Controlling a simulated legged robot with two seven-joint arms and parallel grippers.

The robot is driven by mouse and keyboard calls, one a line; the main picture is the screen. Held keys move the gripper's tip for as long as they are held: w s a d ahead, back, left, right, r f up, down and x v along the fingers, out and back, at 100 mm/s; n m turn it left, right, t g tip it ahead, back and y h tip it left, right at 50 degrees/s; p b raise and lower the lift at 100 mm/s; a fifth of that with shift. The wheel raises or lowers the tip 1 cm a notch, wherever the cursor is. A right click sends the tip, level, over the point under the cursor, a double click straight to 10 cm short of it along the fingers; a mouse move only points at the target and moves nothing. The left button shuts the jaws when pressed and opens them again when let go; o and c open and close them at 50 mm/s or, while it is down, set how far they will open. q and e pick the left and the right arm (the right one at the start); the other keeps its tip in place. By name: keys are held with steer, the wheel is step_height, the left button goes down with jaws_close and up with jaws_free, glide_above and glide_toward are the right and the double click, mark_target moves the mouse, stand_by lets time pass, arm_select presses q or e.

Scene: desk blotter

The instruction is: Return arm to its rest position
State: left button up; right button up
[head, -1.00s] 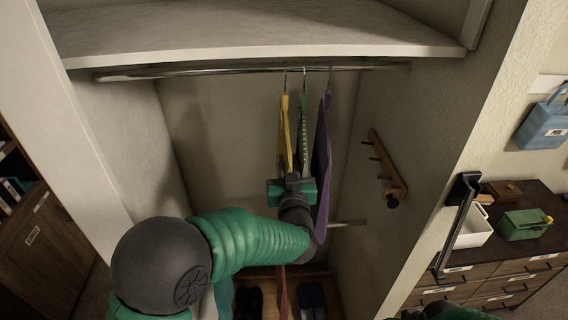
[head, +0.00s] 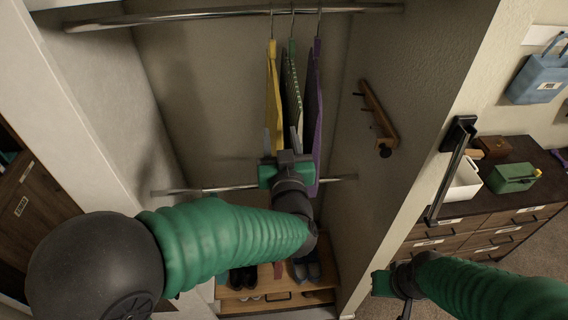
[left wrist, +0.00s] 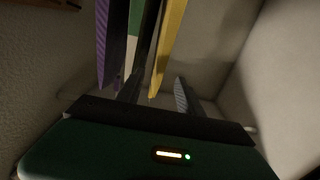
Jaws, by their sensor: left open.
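My left arm reaches into the closet, and its left gripper (head: 282,145) is open just below the hanging clothes. A yellow garment (head: 273,85), a patterned green and white one (head: 291,80) and a purple one (head: 315,100) hang from the upper rod. In the left wrist view the yellow garment (left wrist: 169,40) hangs between the spread fingers, with the purple garment (left wrist: 108,45) to their left. I cannot tell whether the fingers touch any cloth. My right gripper (head: 392,288) shows small at the lower right, outside the closet; its jaws are unclear.
The upper rod (head: 200,16) and a lower rod (head: 210,189) cross the closet. A wooden peg rail (head: 378,118) is on the right wall. Shoes (head: 306,270) stand on a wooden rack below. A dresser (head: 520,212) with a green box (head: 514,178) stands right.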

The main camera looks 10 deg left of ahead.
arm_select(q)
steer(key=b+v, duration=0.2)
steer(key=v, duration=0.6)
steer(key=a+f+m+g+h+b, duration=0.2)
steer(key=f+g+h, duration=0.15)
steer(key=f, duration=0.75)
steer(key=a+f+m+g+h+b, duration=0.1)
steer(key=a+f+g+h+b, duration=0.2)
steer(key=f, duration=0.7)
steer(key=s+a+f+g+y, duration=0.1)
steer(key=s+a+f+g, duration=0.3)
steer(key=s, duration=0.3)
steer(key=s+a+f+g+y+b, duration=0.1)
steer(key=s+a+f+g, duration=0.3)
steer(key=s+f, duration=0.3)
steer(key=shift+s+a+f, duration=0.25)
steer(key=shift+s+a, duration=0.35)
steer(key=shift+a, duration=0.05)
steer(key=shift+w+d, duration=0.1)
steer(key=shift+d, duration=0.05)
